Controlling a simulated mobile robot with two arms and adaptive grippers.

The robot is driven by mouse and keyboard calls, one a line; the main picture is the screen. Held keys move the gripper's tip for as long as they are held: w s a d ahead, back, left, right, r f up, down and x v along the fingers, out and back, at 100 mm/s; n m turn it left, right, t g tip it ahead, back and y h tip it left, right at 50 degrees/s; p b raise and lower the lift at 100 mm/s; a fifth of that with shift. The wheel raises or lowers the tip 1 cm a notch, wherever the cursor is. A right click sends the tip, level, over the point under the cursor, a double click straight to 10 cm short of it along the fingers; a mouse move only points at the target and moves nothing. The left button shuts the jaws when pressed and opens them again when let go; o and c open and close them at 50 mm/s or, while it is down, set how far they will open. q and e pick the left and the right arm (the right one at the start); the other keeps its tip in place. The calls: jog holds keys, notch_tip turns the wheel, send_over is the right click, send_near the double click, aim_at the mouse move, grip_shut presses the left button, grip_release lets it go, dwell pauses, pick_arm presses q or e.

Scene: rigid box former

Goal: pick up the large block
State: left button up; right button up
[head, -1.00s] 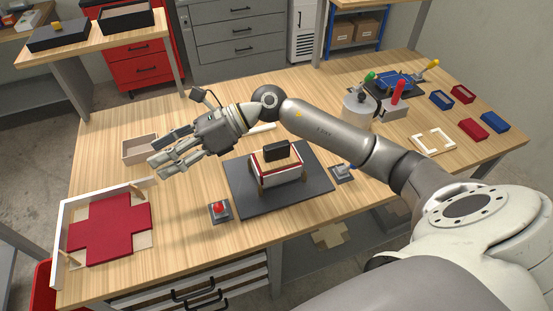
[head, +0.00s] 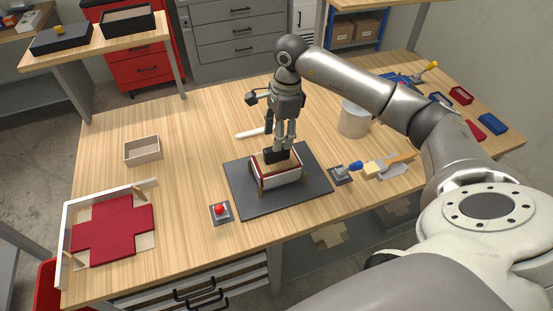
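The large block (head: 265,161) is wooden with a black handle (head: 277,156) on top. It sits inside a white and red box form (head: 281,177) on the dark grey plate (head: 241,190) at the table's middle. My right gripper (head: 280,148) points straight down over the block, with its fingertips at the black handle. The fingers partly hide the handle, and I cannot tell whether they are closed on it. My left gripper is not in view.
A red button (head: 219,210) sits left of the plate and a blue-handled brush (head: 374,168) lies right. A beige open box (head: 142,151) and a tray with a red cross-shaped sheet (head: 112,229) are at left.

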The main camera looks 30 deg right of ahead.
aim_at(277, 159)
jog(key=shift+f, duration=0.3)
jog(key=f+p, duration=0.1)
jog(key=f, duration=0.1)
jog(key=f+p, duration=0.2)
jog(key=shift+w+a+f, duration=0.15)
jog(key=shift+a+f, duration=0.05)
jog(key=shift+f, duration=0.5)
grip_shut()
jog(key=shift+r, duration=0.1)
